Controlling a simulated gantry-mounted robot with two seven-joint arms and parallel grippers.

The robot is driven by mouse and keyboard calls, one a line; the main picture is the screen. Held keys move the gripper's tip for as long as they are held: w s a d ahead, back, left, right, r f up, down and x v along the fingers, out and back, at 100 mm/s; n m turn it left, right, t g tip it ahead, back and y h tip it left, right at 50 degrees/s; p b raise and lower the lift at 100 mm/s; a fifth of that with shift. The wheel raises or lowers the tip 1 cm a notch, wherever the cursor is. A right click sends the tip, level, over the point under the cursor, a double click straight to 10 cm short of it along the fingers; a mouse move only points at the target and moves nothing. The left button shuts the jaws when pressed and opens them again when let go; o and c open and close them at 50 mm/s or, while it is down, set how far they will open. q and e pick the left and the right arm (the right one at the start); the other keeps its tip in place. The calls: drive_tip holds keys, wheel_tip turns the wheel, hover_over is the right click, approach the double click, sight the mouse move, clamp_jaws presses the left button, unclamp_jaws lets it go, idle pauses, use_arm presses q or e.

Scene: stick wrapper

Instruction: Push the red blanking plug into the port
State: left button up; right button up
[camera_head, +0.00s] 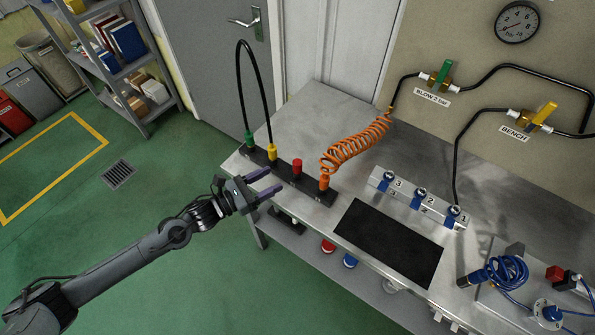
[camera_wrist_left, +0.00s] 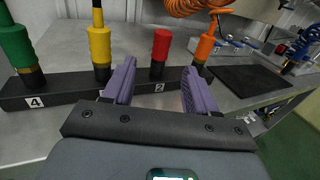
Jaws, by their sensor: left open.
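The red blanking plug (camera_head: 297,166) stands upright in the black rack (camera_head: 313,190), between the yellow connector (camera_head: 272,152) and the orange one (camera_head: 324,182). In the left wrist view the red plug (camera_wrist_left: 161,46) shows between my fingertips, beyond them and apart from them. My left gripper (camera_head: 265,183) is open and empty, just in front of the rack; its purple fingers also show in the left wrist view (camera_wrist_left: 159,75). A metal block with three blue-collared ports (camera_head: 420,198), numbered 1 to 3, sits on the bench. My right gripper is out of view.
A black hose (camera_head: 240,70) arches between the green and yellow connectors. An orange coiled hose (camera_head: 354,148) rises from the orange connector. A black mat (camera_head: 388,242) lies bare in front of the port block. Blue cable gear (camera_head: 502,272) is at the right.

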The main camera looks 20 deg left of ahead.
sight(297, 165)
use_arm(q)
drive_tip(key=x, duration=0.3)
drive_tip(key=shift+w+d+r, duration=0.1)
drive_tip(key=shift+w, duration=0.3)
drive_tip(key=shift+x, duration=3.05)
drive_tip(key=shift+s+d+r, duration=0.15)
drive_tip(key=shift+d+r, duration=0.05)
drive_tip(key=shift+c, duration=0.3)
drive_tip(key=c, duration=0.9)
drive_tip(key=shift+c, duration=0.5)
drive_tip(key=shift+r, duration=0.1)
